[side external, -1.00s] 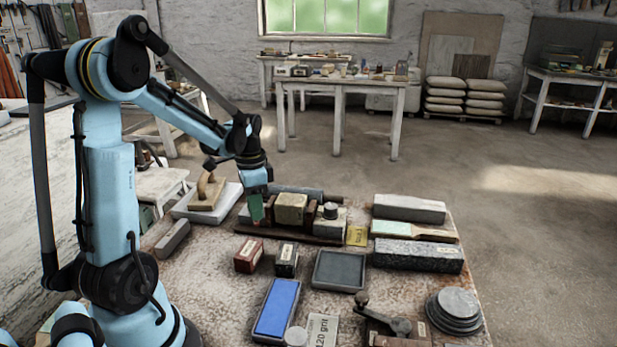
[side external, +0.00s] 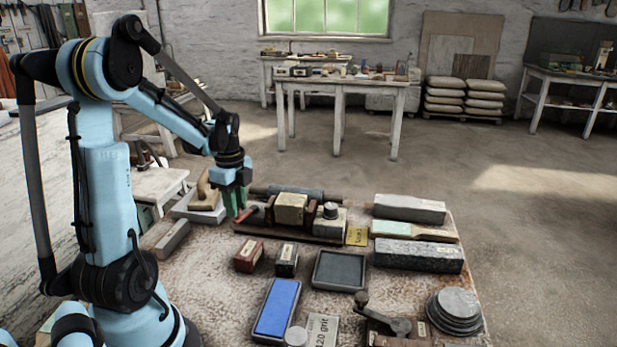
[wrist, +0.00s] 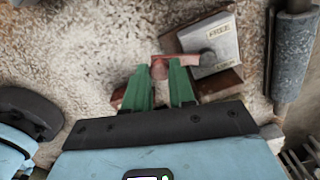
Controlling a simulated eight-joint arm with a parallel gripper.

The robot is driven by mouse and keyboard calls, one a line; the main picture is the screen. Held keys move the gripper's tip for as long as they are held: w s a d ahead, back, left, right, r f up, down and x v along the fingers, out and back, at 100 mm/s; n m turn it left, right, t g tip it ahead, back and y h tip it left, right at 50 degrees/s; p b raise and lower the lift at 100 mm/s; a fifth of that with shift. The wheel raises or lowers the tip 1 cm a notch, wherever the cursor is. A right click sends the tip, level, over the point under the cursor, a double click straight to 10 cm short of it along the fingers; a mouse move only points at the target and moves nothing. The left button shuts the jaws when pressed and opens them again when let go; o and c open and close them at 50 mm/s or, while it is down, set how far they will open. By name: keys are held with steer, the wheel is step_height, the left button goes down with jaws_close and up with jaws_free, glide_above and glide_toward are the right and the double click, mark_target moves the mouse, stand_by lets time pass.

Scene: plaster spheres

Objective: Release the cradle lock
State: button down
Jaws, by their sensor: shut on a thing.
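The wooden cradle (side external: 322,239) stands at the back of the table, with a tan block (side external: 290,208) sitting between its dark red-brown uprights. A red lever (side external: 247,213) sticks out from its left end. In the wrist view the lever (wrist: 186,61) reaches left from a grey metal plate (wrist: 212,40) marked FREE; a second label there is too small to read. My gripper (side external: 236,208) has green fingers on both sides of the lever's rounded outer end and is shut on it. The fingers partly hide that end.
A wooden-handled float (side external: 206,192) lies on a pale slab just left of my gripper. A grey bar (side external: 172,238) lies nearer the arm. Small red and black boxes (side external: 249,256) stand in front of the cradle. A grey roller (side external: 291,192) lies behind it.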

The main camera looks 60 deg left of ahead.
steer(key=shift+s+a+m, duration=0.15)
steer(key=shift+a+m, duration=0.2)
steer(key=shift+m, duration=0.35)
steer(key=c, duration=0.9)
jaws_free()
steer(key=shift+c, duration=0.2)
steer(key=shift+r, duration=0.1)
step_height(320, 180, up, 12)
steer(key=w+d+f+n+t, duration=0.1)
steer(key=d+n, duration=0.3)
steer(key=d, duration=0.4)
steer(key=w+d+f+n+t, duration=0.1)
steer(key=d+f+n+t, duration=0.1)
steer(key=d+n, duration=0.3)
steer(key=w+d+f+n+t, duration=0.1)
steer(key=d+n+t, duration=0.3)
steer(key=d, duration=0.9)
steer(key=shift+w+d+f, duration=0.15)
steer(key=shift+w+f, duration=0.2)
steer(key=shift+f, duration=0.1)
